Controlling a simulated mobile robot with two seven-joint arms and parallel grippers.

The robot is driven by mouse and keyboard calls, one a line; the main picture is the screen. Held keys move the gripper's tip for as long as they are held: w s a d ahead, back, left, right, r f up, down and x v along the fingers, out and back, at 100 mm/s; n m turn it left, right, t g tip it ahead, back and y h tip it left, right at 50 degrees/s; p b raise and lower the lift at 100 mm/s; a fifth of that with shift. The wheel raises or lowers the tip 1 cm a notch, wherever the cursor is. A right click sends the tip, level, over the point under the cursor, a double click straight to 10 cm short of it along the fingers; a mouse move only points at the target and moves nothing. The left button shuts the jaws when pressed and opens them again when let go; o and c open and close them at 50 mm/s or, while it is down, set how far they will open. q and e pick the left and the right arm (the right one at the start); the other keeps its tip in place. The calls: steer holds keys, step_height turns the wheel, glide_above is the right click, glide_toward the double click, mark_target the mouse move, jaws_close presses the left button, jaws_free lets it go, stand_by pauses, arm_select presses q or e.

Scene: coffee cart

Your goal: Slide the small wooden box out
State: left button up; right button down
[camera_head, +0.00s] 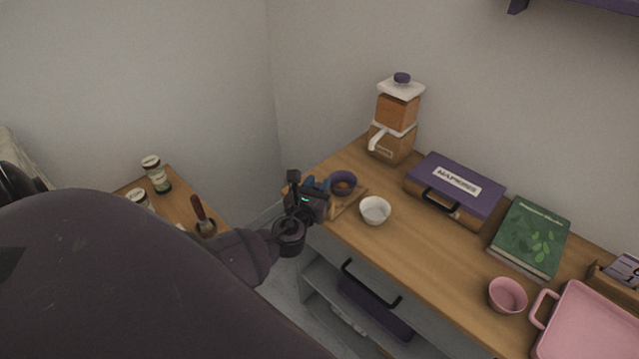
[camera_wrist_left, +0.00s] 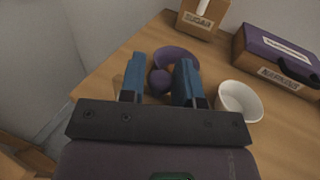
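My left gripper (camera_head: 312,186) reaches over the left end of the wooden counter. In the left wrist view its two blue fingers (camera_wrist_left: 160,78) are spread, with a round purple knob-like thing (camera_wrist_left: 160,83) between them; I cannot tell whether they touch it. A purple bowl (camera_head: 343,181) is just beyond; it also shows in the wrist view (camera_wrist_left: 177,55). A small wooden piece (camera_head: 354,202) shows under and beside this bowl, partly hidden by the gripper and bowl. I cannot tell whether it is a box or a flat board. My right gripper is not in view.
A white bowl (camera_head: 375,211) stands close to the right of my gripper. A green book (camera_head: 532,236), pink cup (camera_head: 507,295), pink tray (camera_head: 541,309) and a card holder (camera_head: 598,277) are farther right.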

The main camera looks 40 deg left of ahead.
arm_select(q)
steer(key=shift+o, duration=1.1)
steer(key=shift+s, duration=0.2)
steer(key=shift+w, duration=0.1)
steer(key=v, duration=1)
steer(key=shift+s+b, duration=0.4)
steer(key=shift+b, duration=0.05)
steer(key=shift+d+r, duration=0.1)
